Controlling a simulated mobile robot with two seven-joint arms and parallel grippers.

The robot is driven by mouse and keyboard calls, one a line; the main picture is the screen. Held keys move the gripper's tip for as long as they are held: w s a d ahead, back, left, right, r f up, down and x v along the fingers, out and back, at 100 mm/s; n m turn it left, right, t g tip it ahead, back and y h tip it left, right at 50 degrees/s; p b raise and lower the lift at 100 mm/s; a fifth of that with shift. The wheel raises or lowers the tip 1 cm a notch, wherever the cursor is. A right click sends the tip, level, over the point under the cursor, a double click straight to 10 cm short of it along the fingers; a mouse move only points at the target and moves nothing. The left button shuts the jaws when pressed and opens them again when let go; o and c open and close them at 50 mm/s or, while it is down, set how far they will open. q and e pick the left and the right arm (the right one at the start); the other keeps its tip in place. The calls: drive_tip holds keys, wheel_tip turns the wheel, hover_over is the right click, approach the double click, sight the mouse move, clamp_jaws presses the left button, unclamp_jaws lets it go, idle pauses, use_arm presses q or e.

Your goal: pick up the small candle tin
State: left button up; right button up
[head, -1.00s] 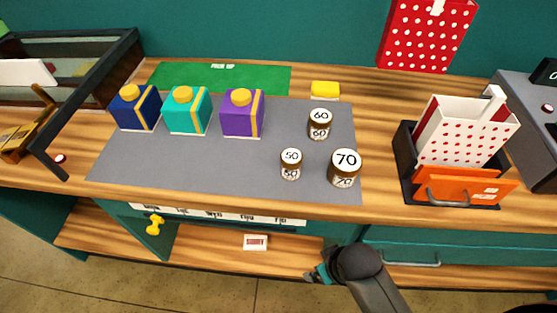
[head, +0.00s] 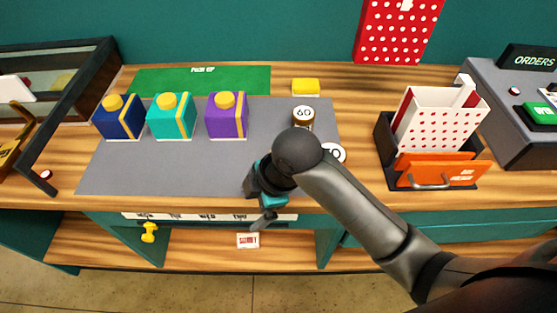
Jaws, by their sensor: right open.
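My right gripper (head: 257,195) is open over the front part of the grey mat (head: 150,174), its arm coming in from the lower right. The smallest candle tin, labelled 50 in the earlier view, is hidden behind my right gripper and wrist. I cannot tell whether the fingers are around it or beside it. The tin labelled 60 (head: 303,114) stands behind the wrist, its lower part covered. The larger tin labelled 70 (head: 334,152) is mostly covered by my forearm. My left gripper is not in view.
Blue (head: 119,118), teal (head: 171,117) and purple (head: 227,116) boxes stand on the mat's back left. A yellow block (head: 305,87) sits behind the tins. A dark holder (head: 384,140) with bags and orange folders stands right. The mat's left front is clear.

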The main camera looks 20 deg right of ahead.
drive_tip(key=w+d+r+n+g+h, duration=0.1)
drive_tip(key=w+d+r+n+h, duration=0.1)
drive_tip(key=w+d+r+n, duration=0.5)
drive_tip(key=w+d+r+n+g+h, duration=0.1)
drive_tip(key=w+r+n+h, duration=0.15)
drive_tip(key=r+n, duration=0.55)
drive_tip(key=f, duration=0.5)
drive_tip(key=f+n, duration=0.1)
drive_tip(key=f, duration=0.5)
drive_tip(key=w+f+n+y+b, duration=0.1)
drive_tip(key=f, duration=0.5)
drive_tip(key=shift+d, duration=0.25)
drive_tip(key=shift+c, duration=0.2)
clamp_jaws()
